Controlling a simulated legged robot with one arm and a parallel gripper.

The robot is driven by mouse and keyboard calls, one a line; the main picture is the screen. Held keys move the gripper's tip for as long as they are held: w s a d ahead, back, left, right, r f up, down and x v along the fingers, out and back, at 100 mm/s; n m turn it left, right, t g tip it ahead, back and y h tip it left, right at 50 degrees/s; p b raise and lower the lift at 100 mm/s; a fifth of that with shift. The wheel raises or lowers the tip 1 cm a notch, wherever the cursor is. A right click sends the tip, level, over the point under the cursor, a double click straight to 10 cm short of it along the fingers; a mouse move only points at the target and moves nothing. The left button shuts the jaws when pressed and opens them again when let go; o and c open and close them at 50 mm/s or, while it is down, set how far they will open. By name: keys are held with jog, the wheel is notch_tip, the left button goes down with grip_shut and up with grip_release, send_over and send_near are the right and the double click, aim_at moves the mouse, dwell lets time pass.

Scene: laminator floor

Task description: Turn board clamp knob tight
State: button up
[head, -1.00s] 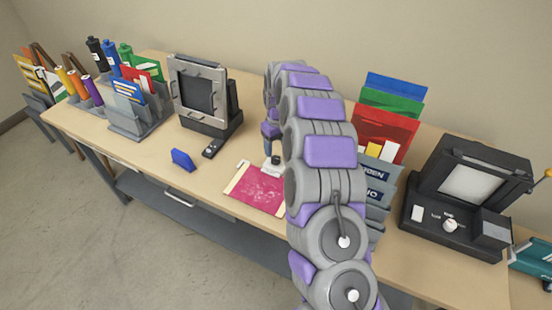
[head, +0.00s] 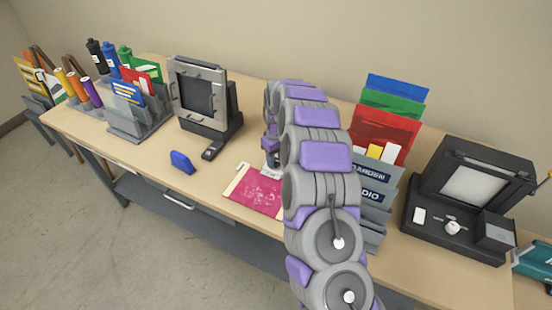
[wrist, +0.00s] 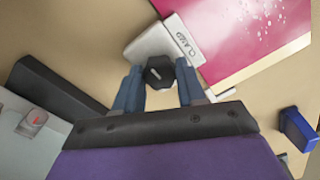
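The board clamp is a white block marked "CLAMP" (wrist: 160,40) at the edge of a pink board (wrist: 245,30) in the wrist view. Its black faceted knob (wrist: 160,72) sits between the two blue fingers of my gripper (wrist: 160,82). In the head view, my gripper (head: 270,157) is low over the clamp (head: 272,172), at the upper right corner of the pink board (head: 256,192). My arm hides part of this area, and the knob cannot be made out there.
A blue block (head: 182,162) lies left of the board. A grey framed device (head: 203,96) stands behind it. A folder rack (head: 372,192) and a black machine (head: 470,200) stand to the right. A clear strip of tabletop (head: 150,150) lies at the left front.

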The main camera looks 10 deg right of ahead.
jog(key=c, duration=0.6)
jog(key=shift+o, duration=0.2)
jog(key=shift+r+m+p, duration=0.1)
jog(key=shift+m+p, duration=0.2)
jog(key=shift+p, duration=0.1)
jog(key=shift+r+m+p, duration=0.1)
jog(key=shift+m+p, duration=0.8)
jog(key=shift+p, duration=0.15)
jog(key=m+p, duration=0.4)
jog(key=shift+s+m, duration=0.15)
jog(key=shift+m, duration=0.15)
jog(key=m+p, duration=0.4)
jog(key=m, duration=0.1)
jog(key=shift+a, duration=0.1)
jog(key=m+p, duration=0.3)
jog(key=m, duration=0.2)
jog(key=shift+a+m+t, duration=0.1)
jog(key=shift+m+t, duration=0.2)
jog(key=shift+m, duration=0.1)
